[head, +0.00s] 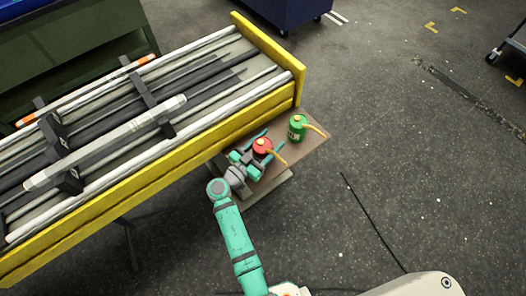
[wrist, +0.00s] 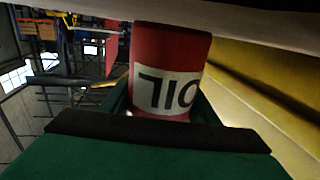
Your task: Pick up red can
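The red can (head: 262,147) has a yellow cap and a yellow spout and stands upright on a small brown table. In the wrist view the red can (wrist: 172,38) shows a white label with dark letters, upside down. My gripper (head: 274,140) is low at the table, with its teal fingers spread on either side of the can. It looks open; no firm grip on the can shows. In the wrist view a green finger part with a dark edge covers the can's lower part in the picture.
A green can (head: 297,129) with a yellow spout stands just right of the red can on the brown table (head: 312,143). A yellow-sided rack (head: 200,138) holding long boom parts runs close behind on the left. The floor to the right is mostly clear.

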